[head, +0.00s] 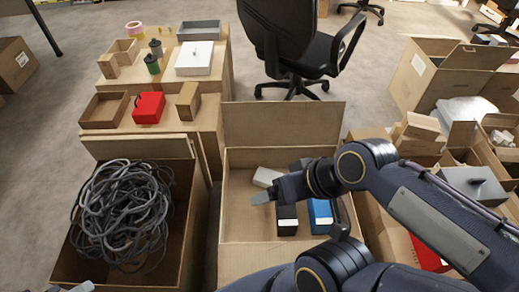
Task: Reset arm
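My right gripper (262,197) reaches in from the right over the open carton (284,125) in the middle. Its grey fingertips point left, above the carton's inside. I see them from the side, so the gap between them is unclear, and no held object shows. A small grey tip at the lower left edge looks like part of my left gripper (82,287); the rest is out of frame. Under the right gripper the carton holds a white box (266,177), a black box (287,220) and a blue box (320,215), partly hidden by my arm.
A carton of grey cable (122,215) stands at left. Behind it, a stepped cardboard stand (207,119) bears a red box (149,107), a white box (195,58) and small items. An office chair (290,45) stands behind the middle carton. Several filled cartons (417,75) crowd the right.

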